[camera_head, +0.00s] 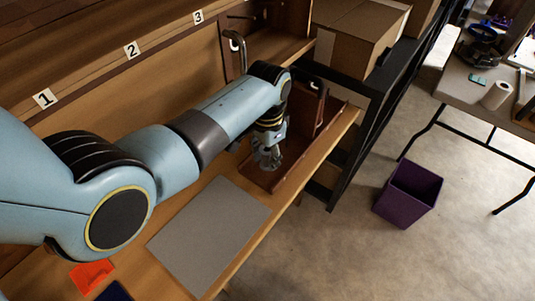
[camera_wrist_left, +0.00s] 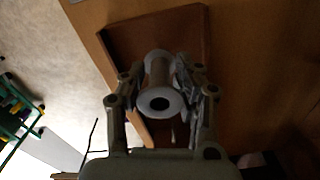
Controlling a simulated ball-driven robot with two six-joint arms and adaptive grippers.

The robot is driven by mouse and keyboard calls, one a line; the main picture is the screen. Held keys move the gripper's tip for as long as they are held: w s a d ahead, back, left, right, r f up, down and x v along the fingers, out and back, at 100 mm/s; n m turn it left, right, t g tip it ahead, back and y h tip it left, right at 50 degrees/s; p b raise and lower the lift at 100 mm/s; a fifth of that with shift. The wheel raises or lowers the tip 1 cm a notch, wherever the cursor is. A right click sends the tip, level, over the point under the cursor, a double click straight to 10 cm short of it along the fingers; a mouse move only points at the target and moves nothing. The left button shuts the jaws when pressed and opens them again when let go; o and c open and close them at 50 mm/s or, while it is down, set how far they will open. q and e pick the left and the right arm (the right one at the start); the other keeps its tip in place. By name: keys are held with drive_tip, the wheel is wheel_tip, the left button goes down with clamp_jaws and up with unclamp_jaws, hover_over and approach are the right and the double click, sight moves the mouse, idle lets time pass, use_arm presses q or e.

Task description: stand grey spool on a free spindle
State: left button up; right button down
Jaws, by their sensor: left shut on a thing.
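The grey spool (camera_wrist_left: 159,113) shows in the left wrist view, with round grey flanges, a brownish middle and a dark centre hole facing the camera. My left gripper (camera_wrist_left: 160,88) is shut on it, one finger on each side. In the head view the left gripper (camera_head: 268,157) hangs over a reddish-brown wooden tray (camera_head: 296,170). That tray also shows behind the spool in the wrist view (camera_wrist_left: 125,38). The spool is hard to make out in the head view. I cannot clearly make out a free spindle. My right gripper is not in view.
A grey mat (camera_head: 208,235) lies on the bench, with an orange-red item (camera_head: 91,275) at its near left. Labels 1, 2 and 3 run along the back ledge. A cardboard box (camera_head: 355,38) and black rack (camera_head: 352,125) stand right; a purple bin (camera_head: 408,193) is on the floor.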

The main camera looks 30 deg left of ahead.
use_arm(q)
drive_tip(key=shift+f, duration=0.2)
idle(0.5)
drive_tip(key=shift+f, duration=0.15)
drive_tip(key=o, duration=0.8)
wheel_tip(320, 180, up, 12)
drive_tip(key=shift+r, duration=0.1)
